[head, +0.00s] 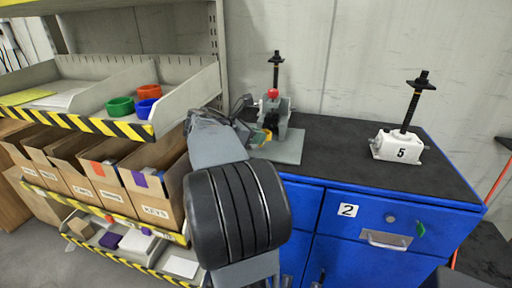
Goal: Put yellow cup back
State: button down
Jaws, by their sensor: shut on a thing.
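My gripper (262,137) is at the left part of the dark bench top, close to the front of a grey screw jack (283,112). My own arm hides much of it. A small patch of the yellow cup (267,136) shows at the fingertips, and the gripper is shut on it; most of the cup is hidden. A green cup (120,107), an orange cup (148,91) and a blue cup (146,107) stand together in the right compartment of the upper shelf tray (190,97). The grey jack has a red part on it and stands on a grey plate (285,148).
A white jack marked 5 (398,147) stands at the right of the bench top (345,150). Blue drawers (345,228) are below. Cardboard bins (150,205) fill the shelf under the tray. The tray's left compartment holds papers (60,98).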

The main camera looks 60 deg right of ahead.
jog(key=shift+w+d+f+b, duration=0.15)
jog(key=shift+f, duration=0.9)
jog(key=shift+w+d+f+b, duration=0.1)
jog(key=shift+d+f+b, duration=0.05)
jog(key=shift+f, duration=0.85)
jog(key=shift+f, duration=0.1)
jog(key=c, duration=1.1)
grip_release()
